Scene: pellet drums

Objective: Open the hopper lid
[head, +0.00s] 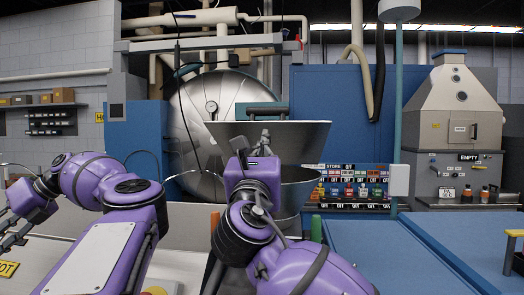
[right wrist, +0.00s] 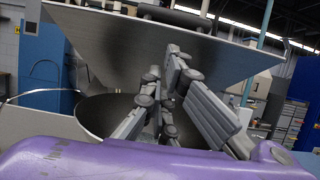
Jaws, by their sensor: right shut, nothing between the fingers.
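The grey metal hopper (head: 296,200) stands in the middle of the head view, behind my right arm. Its grey lid (head: 305,137) is raised at a slant above the bowl. In the right wrist view the lid (right wrist: 110,45) fills the upper part, with a dark handle bar (right wrist: 180,16) along its top, and the dark open bowl (right wrist: 95,112) shows below. My right gripper (head: 263,140) is shut and empty in front of the lid; its fingers (right wrist: 168,72) point up. Whether they touch the lid is unclear. My left gripper (head: 12,236) is at the far left edge, partly cut off.
A large round steel vessel (head: 205,110) with a gauge stands behind the hopper. A grey cabinet (head: 455,130) labelled EMPTY stands at the far right.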

